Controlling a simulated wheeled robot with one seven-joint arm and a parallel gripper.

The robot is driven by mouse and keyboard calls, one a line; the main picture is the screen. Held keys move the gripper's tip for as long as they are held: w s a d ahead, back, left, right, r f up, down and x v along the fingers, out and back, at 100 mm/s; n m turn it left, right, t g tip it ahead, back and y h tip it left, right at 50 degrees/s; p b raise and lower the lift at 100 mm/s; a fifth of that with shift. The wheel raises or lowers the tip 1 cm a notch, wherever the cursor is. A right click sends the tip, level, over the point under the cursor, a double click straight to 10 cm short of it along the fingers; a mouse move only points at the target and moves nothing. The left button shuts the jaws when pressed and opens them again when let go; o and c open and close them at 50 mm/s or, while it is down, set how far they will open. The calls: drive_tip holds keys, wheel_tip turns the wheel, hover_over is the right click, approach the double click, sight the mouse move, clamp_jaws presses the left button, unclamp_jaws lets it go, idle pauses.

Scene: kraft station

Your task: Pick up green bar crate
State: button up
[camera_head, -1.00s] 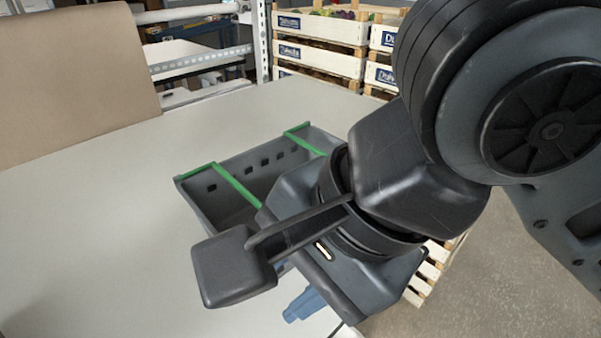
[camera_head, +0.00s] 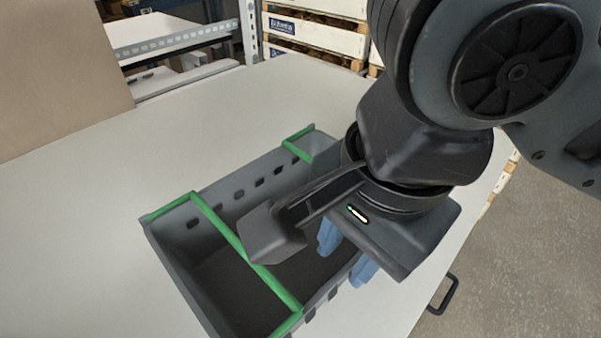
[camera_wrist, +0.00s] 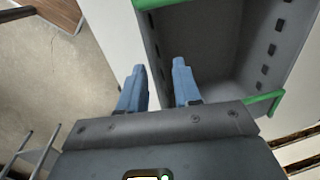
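The grey crate with green bars (camera_head: 178,262) stands on the pale table in the head view, its inside dark and empty where visible. One green bar (camera_head: 228,235) crosses near its left end; another shows at its far end. In the wrist view the crate (camera_wrist: 262,45) fills the upper right. My gripper (camera_head: 347,258) is open at the crate's right long side, with nothing held. In the wrist view its blue fingertips (camera_wrist: 157,72) are on either side of that wall, one toward the inside and one over the table. I cannot tell how deep they reach. My arm hides part of that wall.
The table (camera_head: 70,235) is clear to the left of the crate. A cardboard-brown panel (camera_head: 60,75) stands at the back left. White-fronted crates (camera_head: 315,35) and a metal shelf (camera_head: 175,43) are behind the table. Open floor (camera_head: 490,270) lies to the right.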

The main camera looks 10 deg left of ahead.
sight(341, 276)
drive_tip(key=f, duration=0.6)
drive_tip(key=shift+w+a+f, duration=0.1)
drive_tip(key=shift+w+f, duration=0.1)
drive_tip(key=shift+w, duration=0.15)
drive_tip(key=shift+c, duration=0.5)
clamp_jaws()
idle(0.6)
